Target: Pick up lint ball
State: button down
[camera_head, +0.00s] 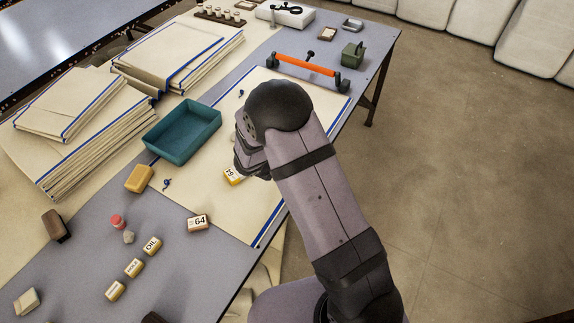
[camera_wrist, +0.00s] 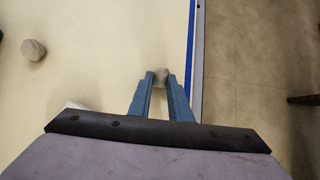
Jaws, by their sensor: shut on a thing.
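In the wrist view, my gripper (camera_wrist: 161,80) has its two blue fingers shut on a small grey lint ball (camera_wrist: 161,74) at their tips. The ball is over the cream cloth (camera_wrist: 110,40), close to its blue-striped edge. I cannot tell whether it touches the cloth. A second grey lump, like another lint ball (camera_wrist: 33,49), lies on the cloth at the upper left. In the head view, my arm covers the fingertips and the held ball.
A teal tray (camera_head: 182,131) stands left of my arm. An orange-handled tool (camera_head: 307,72) lies beyond it. Folded cloth stacks (camera_head: 85,140) fill the left. Labelled blocks (camera_head: 197,223) and a yellow block (camera_head: 139,178) are nearer. The table's right edge is close to the cloth.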

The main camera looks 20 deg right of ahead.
jog(key=shift+r, duration=0.15)
notch_tip(320, 180, up, 10)
jog(key=p, duration=0.1)
dwell(0.5)
jog(key=s+a+f+n, duration=0.1)
jog(key=s+f+n+t+y, duration=0.1)
jog(key=s+a+f+n, duration=0.1)
jog(key=f, duration=0.1)
jog(key=shift+s+a+y, duration=0.3)
jog(key=shift+s+y, duration=0.1)
jog(key=s+r+n+y, duration=0.1)
jog(key=s+r+n, duration=0.1)
jog(key=s, duration=0.3)
notch_tip(320, 180, up, 12)
jog(key=s+d+p, duration=0.2)
jog(key=p, duration=0.2)
jog(key=shift+n+t, duration=0.3)
jog(key=shift+t, duration=0.1)
